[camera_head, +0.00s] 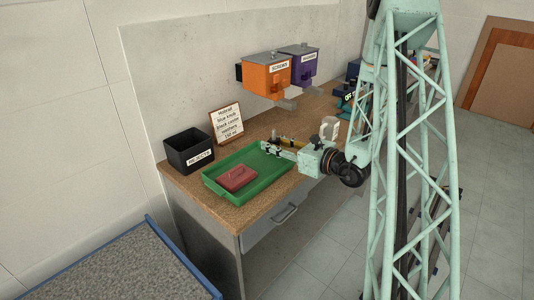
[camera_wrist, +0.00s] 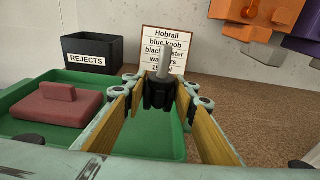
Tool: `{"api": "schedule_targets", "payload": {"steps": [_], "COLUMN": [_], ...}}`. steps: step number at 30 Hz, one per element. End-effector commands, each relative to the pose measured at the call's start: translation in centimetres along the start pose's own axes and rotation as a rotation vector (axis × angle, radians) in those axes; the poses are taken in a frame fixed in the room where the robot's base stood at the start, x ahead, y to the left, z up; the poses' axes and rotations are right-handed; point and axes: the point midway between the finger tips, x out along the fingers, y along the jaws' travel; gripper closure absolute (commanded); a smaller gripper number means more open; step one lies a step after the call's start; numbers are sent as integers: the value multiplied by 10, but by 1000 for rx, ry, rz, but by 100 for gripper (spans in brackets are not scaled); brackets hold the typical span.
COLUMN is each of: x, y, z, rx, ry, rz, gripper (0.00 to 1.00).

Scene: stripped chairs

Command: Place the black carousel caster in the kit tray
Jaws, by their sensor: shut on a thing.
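A black caster with a grey stem (camera_wrist: 160,92) is held upright between the fingertips of my gripper (camera_head: 273,148) in the wrist view. My gripper is shut on it, with the long yellow-lined fingers either side. The green kit tray (camera_head: 214,190) lies on the worktop, and it also shows below and left of my fingers in the wrist view (camera_wrist: 150,148). The caster appears above the tray's right part; its exact height over the floor is hard to tell. A dark red block with a raised grip (camera_head: 237,178) sits in the tray, left of the caster.
A black REJECTS bin (camera_head: 190,152) stands behind the tray at left. A written card (camera_head: 227,122) stands behind the tray. An orange SCREWS dispenser (camera_head: 267,76) and a purple dispenser (camera_head: 304,65) hang on the wall above the bench.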

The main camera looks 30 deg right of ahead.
Motion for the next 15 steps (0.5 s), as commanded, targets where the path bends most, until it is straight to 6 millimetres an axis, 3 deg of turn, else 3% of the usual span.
{"api": "schedule_targets", "payload": {"steps": [15], "x": [10], "y": [7], "z": [1], "rx": [0], "ry": [0], "rz": [0], "gripper": [86]}}
